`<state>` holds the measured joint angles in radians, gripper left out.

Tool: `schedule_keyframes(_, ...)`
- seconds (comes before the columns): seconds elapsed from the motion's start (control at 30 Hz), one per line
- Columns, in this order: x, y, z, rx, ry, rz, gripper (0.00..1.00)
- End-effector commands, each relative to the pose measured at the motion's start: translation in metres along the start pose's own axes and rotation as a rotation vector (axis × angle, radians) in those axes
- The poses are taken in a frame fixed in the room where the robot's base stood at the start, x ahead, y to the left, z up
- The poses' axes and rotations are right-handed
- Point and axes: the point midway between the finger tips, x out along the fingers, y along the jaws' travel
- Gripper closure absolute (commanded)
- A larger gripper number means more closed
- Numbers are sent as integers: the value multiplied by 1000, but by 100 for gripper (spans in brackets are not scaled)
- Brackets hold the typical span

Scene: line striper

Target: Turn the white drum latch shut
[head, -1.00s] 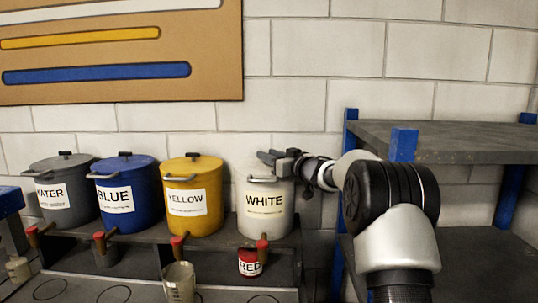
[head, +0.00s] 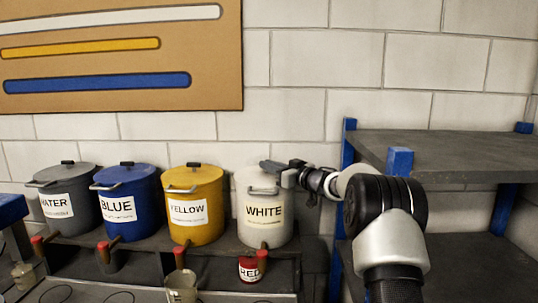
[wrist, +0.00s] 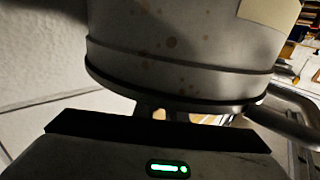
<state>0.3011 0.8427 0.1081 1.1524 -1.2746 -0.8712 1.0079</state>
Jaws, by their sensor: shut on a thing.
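The white drum (head: 264,225) stands upright at the right end of the drum row, with a "WHITE" label and a grey bar handle (head: 262,191) on its front. My gripper (head: 272,166) reaches in from the right over its lid and is shut at the top, on the white drum latch. The latch is hidden behind my gripper, so I cannot tell its angle. In the wrist view the drum wall (wrist: 180,45) and its dark rim fill the upper part, and the bar handle curves at the right.
Yellow (head: 195,185), blue (head: 127,190) and water (head: 75,183) drums stand to the left, with dark lid knobs. Red-tipped taps (head: 178,250) stick out below. A blue-posted shelf (head: 440,150) stands close on the right, beside my arm.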

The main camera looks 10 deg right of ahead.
Motion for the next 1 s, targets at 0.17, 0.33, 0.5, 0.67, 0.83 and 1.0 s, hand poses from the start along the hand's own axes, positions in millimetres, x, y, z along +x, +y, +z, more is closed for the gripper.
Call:
schedule_keyframes(0.17, 0, 6, -3, -2, 11, -138, 100)
schedule_keyframes(0.33, 1, 7, -3, 0, 11, -217, 100)
schedule_keyframes(0.5, 0, 6, -3, -1, 5, -258, 100)
schedule_keyframes(0.67, 0, 5, -3, 0, 3, -264, 100)
schedule_keyframes(0.83, 0, 5, -3, 0, 3, -264, 100)
schedule_keyframes(1.0, 0, 5, -2, 0, 2, -264, 70)
